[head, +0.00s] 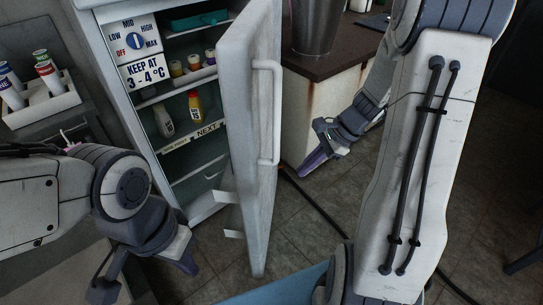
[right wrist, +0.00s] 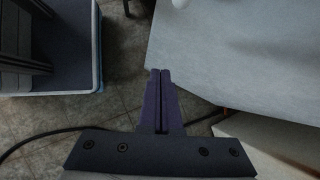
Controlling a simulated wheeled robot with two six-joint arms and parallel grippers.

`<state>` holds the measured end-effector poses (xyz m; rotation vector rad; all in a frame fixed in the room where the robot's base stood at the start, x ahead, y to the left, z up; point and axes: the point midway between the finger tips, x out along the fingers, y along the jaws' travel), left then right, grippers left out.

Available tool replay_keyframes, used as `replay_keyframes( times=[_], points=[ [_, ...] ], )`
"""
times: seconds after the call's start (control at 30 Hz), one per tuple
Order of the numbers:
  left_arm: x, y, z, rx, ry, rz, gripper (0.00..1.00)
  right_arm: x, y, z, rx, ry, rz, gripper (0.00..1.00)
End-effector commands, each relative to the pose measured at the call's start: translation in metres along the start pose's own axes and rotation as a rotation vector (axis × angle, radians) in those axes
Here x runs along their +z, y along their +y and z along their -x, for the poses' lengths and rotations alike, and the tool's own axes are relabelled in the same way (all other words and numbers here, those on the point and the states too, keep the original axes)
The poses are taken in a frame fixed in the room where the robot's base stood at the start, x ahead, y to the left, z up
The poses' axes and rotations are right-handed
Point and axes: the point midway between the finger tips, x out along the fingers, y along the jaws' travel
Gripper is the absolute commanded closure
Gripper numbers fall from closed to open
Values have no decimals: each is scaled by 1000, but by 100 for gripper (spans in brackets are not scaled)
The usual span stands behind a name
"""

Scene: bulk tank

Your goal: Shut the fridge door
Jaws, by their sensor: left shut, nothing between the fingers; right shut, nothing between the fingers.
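The fridge (head: 185,200) stands open in the head view, with its shelves in plain sight. Its white door (head: 240,130) is swung out toward me and seen nearly edge-on, with a long vertical handle (head: 277,115) on its right face. My right gripper (head: 305,172) is shut and empty, to the right of the door and handle. In the right wrist view the shut fingers (right wrist: 159,73) point at the edge of the pale door face (right wrist: 240,55); I cannot tell whether they touch. My left gripper (head: 190,268) is shut and empty, low in front of the fridge, left of the door.
Bottles (head: 195,107) and small pots stand on the fridge shelves. A counter (head: 335,65) with a metal bucket (head: 315,25) is right of the door. A white rack of tubes (head: 40,103) is at the left. A dark cable (head: 305,200) lies on the tiled floor.

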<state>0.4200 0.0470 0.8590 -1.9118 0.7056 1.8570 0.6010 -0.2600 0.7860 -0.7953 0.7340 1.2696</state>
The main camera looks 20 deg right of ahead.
Motion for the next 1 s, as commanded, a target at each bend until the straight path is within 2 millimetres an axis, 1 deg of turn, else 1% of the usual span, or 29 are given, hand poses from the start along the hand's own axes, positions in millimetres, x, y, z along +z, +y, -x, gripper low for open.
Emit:
replay_keyframes(
  times=[0.03, 0.1, 0.2, 0.3, 0.37, 0.47, 0.6, 0.8, 0.9, 1.0],
  points=[
    [0, 0, 0, 0, 0, 0, 100, -12, -10, 7, -50, -58, -127, 100],
    [0, 0, 0, 0, 0, 0, 100, -19, -20, 15, -99, -124, -248, 100],
    [0, 0, -1, 0, 0, 0, 100, -25, -29, 21, -140, -179, -338, 100],
    [0, 0, -3, 0, 0, 0, 100, -26, -33, 16, -151, -196, -362, 100],
    [0, 0, -5, 0, 0, 0, 100, -24, -34, 9, -149, -197, -361, 100],
    [1, -1, -10, 0, 0, 0, 100, -22, -37, -10, -146, -195, -359, 100],
    [1, -1, -18, 0, 0, 0, 100, -17, -42, -40, -144, -194, -357, 100],
    [2, -2, -28, 0, 0, 0, 100, -10, -49, -80, -145, -193, -356, 100],
    [1, -2, -26, 0, 0, 0, 100, 5, -56, -85, -148, -191, -351, 100],
    [1, -2, -27, 0, 0, 0, 100, 14, -60, -90, -148, -192, -354, 100]
  ],
)
